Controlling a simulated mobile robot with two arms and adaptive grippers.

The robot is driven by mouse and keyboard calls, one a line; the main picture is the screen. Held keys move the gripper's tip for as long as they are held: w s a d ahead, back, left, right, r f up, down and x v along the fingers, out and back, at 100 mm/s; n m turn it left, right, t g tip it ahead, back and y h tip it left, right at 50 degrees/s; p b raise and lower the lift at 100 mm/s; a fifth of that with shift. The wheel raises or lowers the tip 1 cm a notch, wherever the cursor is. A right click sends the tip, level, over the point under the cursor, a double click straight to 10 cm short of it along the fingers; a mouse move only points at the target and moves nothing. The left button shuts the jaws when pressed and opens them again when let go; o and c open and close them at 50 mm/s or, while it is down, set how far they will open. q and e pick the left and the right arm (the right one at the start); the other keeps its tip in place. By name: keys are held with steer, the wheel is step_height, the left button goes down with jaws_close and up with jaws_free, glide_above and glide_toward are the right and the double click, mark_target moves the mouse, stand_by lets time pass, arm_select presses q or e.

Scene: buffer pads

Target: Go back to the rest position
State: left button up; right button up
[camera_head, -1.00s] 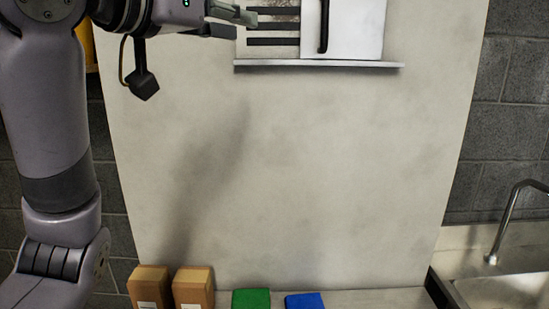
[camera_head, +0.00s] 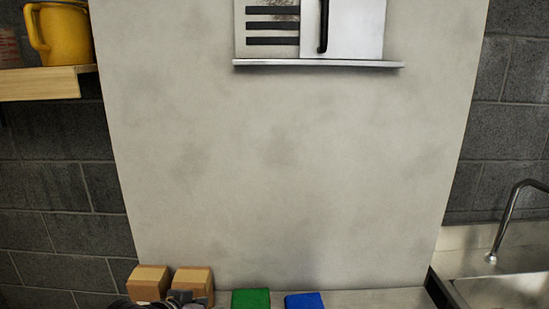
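Neither gripper's fingers can be made out clearly. A dark grey piece of my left arm or gripper (camera_head: 180,298) shows at the bottom left edge, in front of the two cardboard boxes; most of it is cut off by the frame. My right gripper is out of view. A white panel with a black handle (camera_head: 343,28) and a slotted section (camera_head: 271,27) sits on a thin metal ledge (camera_head: 318,64) high on the pale board (camera_head: 280,170).
Two cardboard boxes (camera_head: 150,278), a green block (camera_head: 251,299) and a blue block (camera_head: 304,300) stand along the bottom. A yellow mug (camera_head: 62,32) is on a wooden shelf (camera_head: 40,84) at the upper left. A sink with a tap (camera_head: 507,215) is at the right.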

arm_select(q)
steer(key=s+a+f+g, duration=0.1)
steer(key=s+f, duration=0.3)
steer(key=s+a+f+g+y, duration=0.1)
steer(key=s+f, duration=0.3)
steer(key=s+a+f, duration=0.1)
steer(key=s+f, duration=0.3)
steer(key=shift+s+a+f+g+y, duration=0.1)
steer(key=shift+a+f+g+y, duration=0.05)
steer(key=shift+f+g+y, duration=0.2)
steer(key=s+a+f+g+y, duration=0.1)
steer(key=s+a+f+g, duration=0.15)
steer(key=s, duration=0.45)
steer(key=s+a+f+g+y, duration=0.1)
steer(key=s+f, duration=0.3)
steer(key=s, duration=0.3)
step_height(320, 180, down, 24)
steer(key=f, duration=0.1)
steer(key=s+a+f+g+b, duration=0.1)
steer(key=s+a+f+g, duration=0.1)
steer(key=s+f, duration=1.6)
steer(key=shift+a+f, duration=0.15)
steer(key=shift+a, duration=0.25)
